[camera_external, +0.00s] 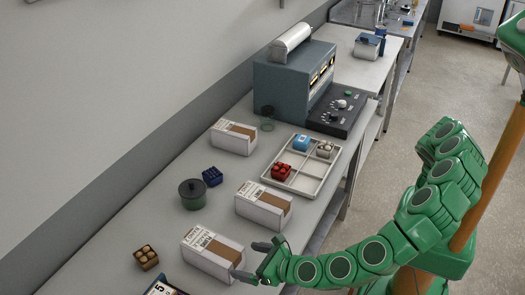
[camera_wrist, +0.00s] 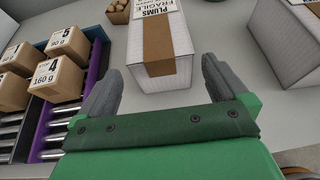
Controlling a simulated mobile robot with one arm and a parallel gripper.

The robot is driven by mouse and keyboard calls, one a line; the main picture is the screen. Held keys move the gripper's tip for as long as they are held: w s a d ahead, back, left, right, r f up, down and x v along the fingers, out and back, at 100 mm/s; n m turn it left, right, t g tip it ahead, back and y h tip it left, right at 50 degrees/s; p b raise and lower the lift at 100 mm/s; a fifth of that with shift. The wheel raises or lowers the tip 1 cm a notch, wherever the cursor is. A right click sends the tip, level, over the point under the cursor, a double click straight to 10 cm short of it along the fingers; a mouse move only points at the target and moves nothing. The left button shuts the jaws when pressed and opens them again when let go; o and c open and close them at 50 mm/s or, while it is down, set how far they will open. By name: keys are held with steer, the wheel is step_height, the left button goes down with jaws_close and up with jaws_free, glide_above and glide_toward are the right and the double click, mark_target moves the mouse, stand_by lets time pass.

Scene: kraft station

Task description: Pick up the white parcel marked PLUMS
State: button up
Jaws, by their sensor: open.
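The white parcel marked PLUMS (camera_wrist: 182,66) lies ahead of my gripper in the wrist view, with a brown tape band down its middle and a label at its far end. The label also reads FRAGILE. In the external view it appears to be the nearest white parcel (camera_external: 205,262) on the bench, its label too small to read surely. My gripper (camera_external: 253,262) is open at the parcel's right end. In the wrist view the grey fingers of my gripper (camera_wrist: 160,70) stand apart, on either side of the parcel's near end; contact cannot be told.
Another white parcel (camera_wrist: 285,45) stands close on the right in the wrist view. Numbered cartons (camera_wrist: 56,80) sit on rollers at left. A small brown crate (camera_external: 146,258) is beyond the parcel. A divided tray (camera_external: 325,181), a dark pot (camera_external: 193,195) and a further parcel (camera_external: 233,138) stand along the bench.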

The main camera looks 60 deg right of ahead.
mark_target(236, 258)
steer(key=shift+x, duration=2.1)
steer(key=shift+r, duration=0.1)
steer(key=c, duration=1.1)
steer(key=shift+r, duration=0.1)
